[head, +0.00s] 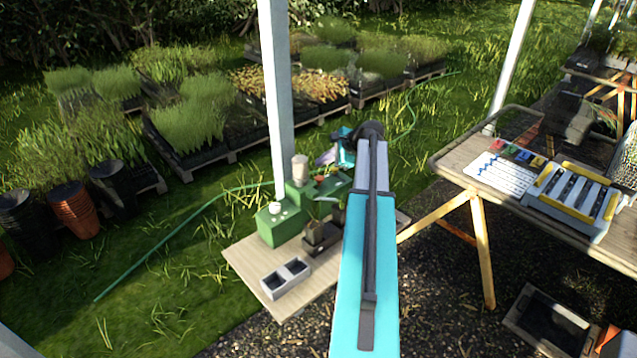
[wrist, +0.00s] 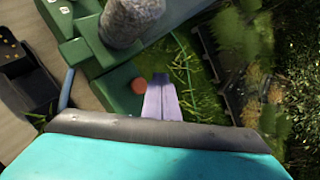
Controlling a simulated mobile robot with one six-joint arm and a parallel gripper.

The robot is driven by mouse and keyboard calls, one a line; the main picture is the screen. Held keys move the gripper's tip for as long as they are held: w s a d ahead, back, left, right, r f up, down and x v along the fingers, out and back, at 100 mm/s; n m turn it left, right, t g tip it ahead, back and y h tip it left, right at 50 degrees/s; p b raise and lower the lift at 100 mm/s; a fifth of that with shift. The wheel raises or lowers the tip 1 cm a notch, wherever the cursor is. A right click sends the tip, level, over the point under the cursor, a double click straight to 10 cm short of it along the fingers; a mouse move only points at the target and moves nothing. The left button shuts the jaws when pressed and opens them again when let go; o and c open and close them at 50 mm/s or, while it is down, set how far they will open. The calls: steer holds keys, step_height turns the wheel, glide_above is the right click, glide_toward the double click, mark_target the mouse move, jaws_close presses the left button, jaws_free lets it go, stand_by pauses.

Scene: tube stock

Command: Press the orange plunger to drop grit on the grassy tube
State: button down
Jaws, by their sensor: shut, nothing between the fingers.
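The orange plunger (wrist: 138,85) is a small round orange cap on the green machine (wrist: 115,92). In the head view the plunger (head: 320,180) shows small on top of the green machine (head: 283,226). In the head view my gripper (head: 325,158) is partly hidden behind my arm, above the machine. A leafy plant (head: 316,210) stands in a dark holder (head: 322,238); I cannot tell whether it is the grassy tube.
A pale hopper (head: 300,168) stands up from the machine, close to my fingers. A grey two-cell block (head: 286,278) sits on the low wooden table (head: 245,262). A white post (head: 276,90) rises behind. A workbench (head: 450,160) with trays is at right.

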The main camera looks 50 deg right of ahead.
mark_target(322, 179)
steer(key=shift+f+b, duration=0.5)
steer(key=shift+f, duration=1.15)
steer(key=shift+f+b, duration=0.4)
steer(key=shift+f, duration=0.85)
stand_by(2.4)
steer(key=shift+r, duration=0.15)
steer(key=shift+r+p, duration=0.75)
steer(key=shift+r, duration=0.35)
steer(key=shift+r+p, duration=1.55)
steer(key=shift+r, duration=0.95)
